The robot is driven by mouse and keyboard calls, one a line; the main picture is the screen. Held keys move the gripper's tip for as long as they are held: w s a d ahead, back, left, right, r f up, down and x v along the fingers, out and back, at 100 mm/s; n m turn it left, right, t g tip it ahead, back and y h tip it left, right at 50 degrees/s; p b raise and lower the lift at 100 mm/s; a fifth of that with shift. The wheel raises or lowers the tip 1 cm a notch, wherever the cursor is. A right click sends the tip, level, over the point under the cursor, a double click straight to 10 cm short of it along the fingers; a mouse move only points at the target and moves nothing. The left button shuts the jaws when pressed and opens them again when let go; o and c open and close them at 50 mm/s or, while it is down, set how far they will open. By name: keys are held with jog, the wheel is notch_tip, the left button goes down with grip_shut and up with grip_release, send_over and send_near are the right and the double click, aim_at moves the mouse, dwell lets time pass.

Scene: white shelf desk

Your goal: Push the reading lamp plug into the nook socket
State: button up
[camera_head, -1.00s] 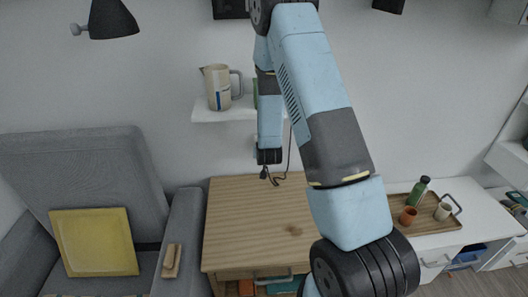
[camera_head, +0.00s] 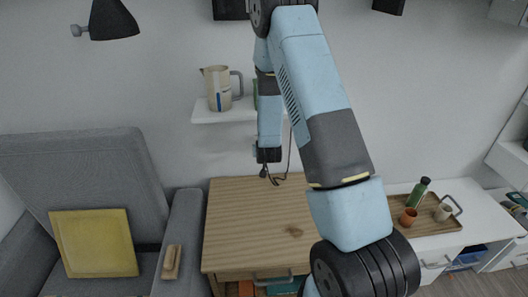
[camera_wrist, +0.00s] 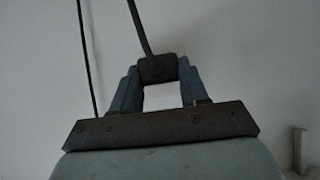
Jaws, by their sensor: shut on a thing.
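The dark lamp plug (camera_wrist: 158,69) is between the fingers of my gripper (camera_wrist: 159,76) in the wrist view, and my gripper is shut on it. A dark cord (camera_wrist: 137,25) runs up from the plug in that view. In the head view my gripper (camera_head: 265,167) is small and seen from behind, just above the back of the wooden desk top, close to the wall. The cord (camera_head: 289,155) hangs in a loop to its right. A pale patch on the wall shows beside my arm, but I cannot tell whether it is the socket. Contact between plug and socket is hidden.
The wooden desk top (camera_head: 240,235) is clear. Above, a white shelf (camera_head: 207,116) bears a pitcher (camera_head: 217,89) and a mostly hidden green thing. A grey sofa (camera_head: 90,185) stands left. A tray (camera_head: 429,226) with a green bottle and cups is right. A dark wall lamp (camera_head: 112,20) is top left.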

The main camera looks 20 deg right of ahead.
jog(key=shift+w+d, duration=0.2)
jog(key=shift+w, duration=0.7)
jog(key=o, duration=1.3)
jog(key=shift+c, duration=0.2)
jog(key=v, duration=1.3)
jog(key=shift+s+r, duration=0.2)
jog(key=shift+s, duration=0.1)
jog(key=shift+a, duration=0.1)
